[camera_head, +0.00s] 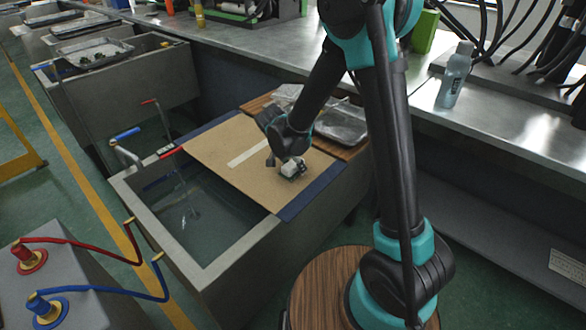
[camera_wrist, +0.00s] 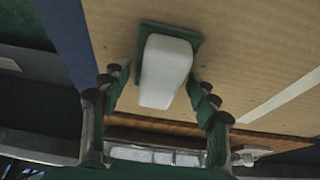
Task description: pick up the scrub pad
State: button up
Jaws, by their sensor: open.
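The scrub pad (camera_wrist: 166,70) is a white block with a dark green layer, lying on the brown cardboard sheet (camera_head: 222,147). In the head view the small white piece (camera_head: 293,168) is partly hidden by my gripper (camera_head: 284,157). In the wrist view my gripper (camera_wrist: 158,80) is open, with one finger on each side of the pad.
The cardboard covers part of a sink basin (camera_head: 145,208) with a blue edge strip (camera_head: 308,196). A wooden board with metal trays (camera_head: 341,125) lies behind. A bottle (camera_head: 454,76) stands on the metal counter (camera_head: 500,105) at right.

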aim_at(293, 162)
jog(key=c, duration=1)
jog(key=shift+o, duration=0.2)
jog(key=shift+r, duration=0.15)
notch_tip(293, 162, up, 20)
jog(key=shift+r, duration=0.15)
jog(key=o, duration=0.7)
jog(key=c, duration=0.4)
jog(key=shift+w, duration=0.1)
jog(key=shift+c, duration=0.2)
